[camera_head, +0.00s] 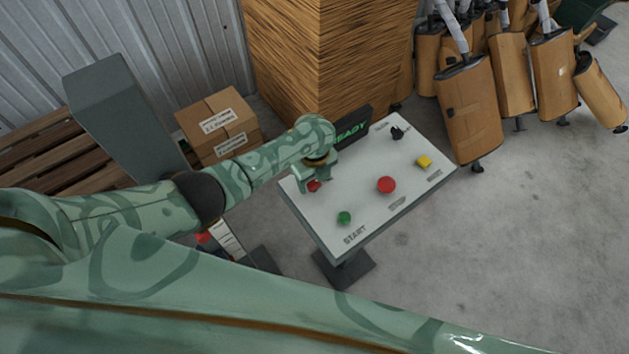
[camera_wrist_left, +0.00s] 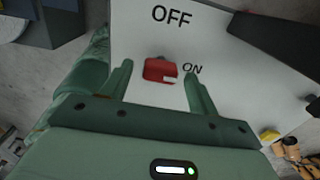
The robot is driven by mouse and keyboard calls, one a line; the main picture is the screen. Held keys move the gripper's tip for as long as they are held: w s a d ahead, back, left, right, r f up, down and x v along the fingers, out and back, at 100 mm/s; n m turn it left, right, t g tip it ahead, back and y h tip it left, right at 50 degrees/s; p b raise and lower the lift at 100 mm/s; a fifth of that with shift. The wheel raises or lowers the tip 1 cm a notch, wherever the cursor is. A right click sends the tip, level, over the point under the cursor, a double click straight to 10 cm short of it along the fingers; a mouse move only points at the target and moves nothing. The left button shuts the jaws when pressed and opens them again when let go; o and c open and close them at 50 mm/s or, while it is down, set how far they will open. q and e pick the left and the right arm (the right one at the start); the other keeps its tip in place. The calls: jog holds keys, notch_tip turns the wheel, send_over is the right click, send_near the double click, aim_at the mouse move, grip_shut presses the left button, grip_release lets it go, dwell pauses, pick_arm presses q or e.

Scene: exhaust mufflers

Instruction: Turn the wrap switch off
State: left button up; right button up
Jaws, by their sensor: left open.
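The wrap switch (camera_wrist_left: 160,70) is a red handle on the white panel, seen in the left wrist view with OFF lettered above it and ON to its right. A pale mark on it lies toward the ON side. In the head view the red switch (camera_head: 314,186) shows partly behind my gripper. My left gripper (camera_head: 318,180) is over the panel's left part. In the left wrist view its open fingers (camera_wrist_left: 158,78) stand on either side of the red switch; I cannot tell whether they touch it. My right gripper is not in view.
The tilted control panel (camera_head: 352,185) also carries a green START button (camera_head: 344,217), a red STOP button (camera_head: 386,184), a yellow button (camera_head: 423,161) and a black knob (camera_head: 397,132). A dark display (camera_head: 350,128) reads READY behind it. Cardboard boxes (camera_head: 222,125) stand at the left.

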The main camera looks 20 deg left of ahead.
pick_arm(q)
jog(key=shift+f, duration=0.1)
jog(key=c, duration=1)
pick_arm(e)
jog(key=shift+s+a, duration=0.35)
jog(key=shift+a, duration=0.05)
